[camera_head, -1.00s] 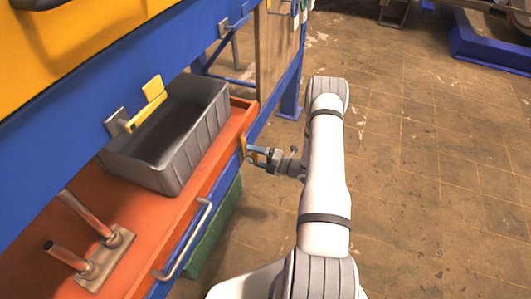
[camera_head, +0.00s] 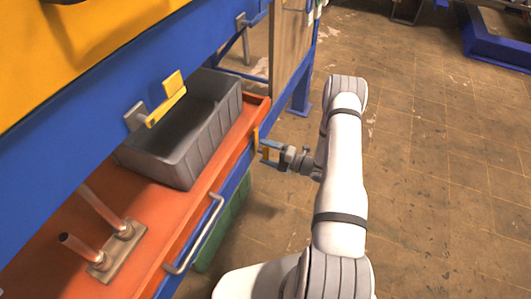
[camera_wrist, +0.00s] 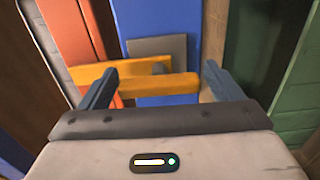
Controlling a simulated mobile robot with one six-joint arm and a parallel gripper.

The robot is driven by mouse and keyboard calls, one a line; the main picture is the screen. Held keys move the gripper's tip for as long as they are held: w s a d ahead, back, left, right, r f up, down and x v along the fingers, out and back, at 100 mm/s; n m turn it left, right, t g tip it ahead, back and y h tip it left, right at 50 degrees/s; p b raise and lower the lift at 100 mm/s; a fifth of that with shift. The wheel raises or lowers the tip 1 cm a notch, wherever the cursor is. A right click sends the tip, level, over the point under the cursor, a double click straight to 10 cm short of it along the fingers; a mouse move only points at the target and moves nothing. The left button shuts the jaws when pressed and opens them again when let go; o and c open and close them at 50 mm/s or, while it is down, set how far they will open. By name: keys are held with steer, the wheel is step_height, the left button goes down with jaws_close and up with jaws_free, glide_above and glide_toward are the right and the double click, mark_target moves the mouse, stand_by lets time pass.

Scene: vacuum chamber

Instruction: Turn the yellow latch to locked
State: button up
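A yellow latch (camera_wrist: 155,86) is in the wrist view, in front of a grey plate on a blue strip. In the head view a small yellow piece (camera_head: 256,140) shows on the edge of the orange-and-blue bench, just beyond my fingertips. My gripper (camera_head: 266,151) is open beside that edge. In the wrist view its two dark blue fingers (camera_wrist: 160,88) stand apart, with part of the yellow bar between them. The bar also reaches left past the left finger. Contact with the fingers cannot be made out.
Another yellow lever (camera_head: 166,106) on a grey plate sticks out from the blue upper beam, over a grey bin (camera_head: 190,150). A metal handle (camera_head: 197,237) and a two-post bracket (camera_head: 115,252) are at the bench's front. Open floor (camera_head: 430,180) lies to the right.

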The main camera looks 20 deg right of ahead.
steer(key=shift+o, duration=0.7)
steer(key=p+v, duration=0.1)
steer(key=v, duration=0.6)
steer(key=shift+s+d, duration=0.2)
steer(key=shift+d, duration=0.15)
steer(key=s+a+r+n+g+h+p, duration=0.1)
steer(key=s+a+r+n+g+p, duration=0.25)
steer(key=r+n, duration=0.55)
steer(key=s+a+r+n+g+h+p, duration=0.15)
steer(key=a+r+n+g+p, duration=0.3)
steer(key=r, duration=0.75)
steer(key=s+a+r+n+g+p, duration=0.25)
steer(key=a+r+n+g, duration=0.2)
steer(key=r+n, duration=0.55)
steer(key=s+d+r+n+t+h+p, duration=0.1)
steer(key=s+r+n+h+p, duration=0.4)
steer(key=r, duration=0.8)
steer(key=s+d+r+n+t+h+p, duration=0.2)
steer(key=s+r+n+h+p, duration=0.4)
steer(key=s+r+n, duration=0.5)
steer(key=shift+r+n+t, duration=0.35)
steer(key=shift+r+n, duration=0.75)
steer(key=shift+n, duration=1.15)
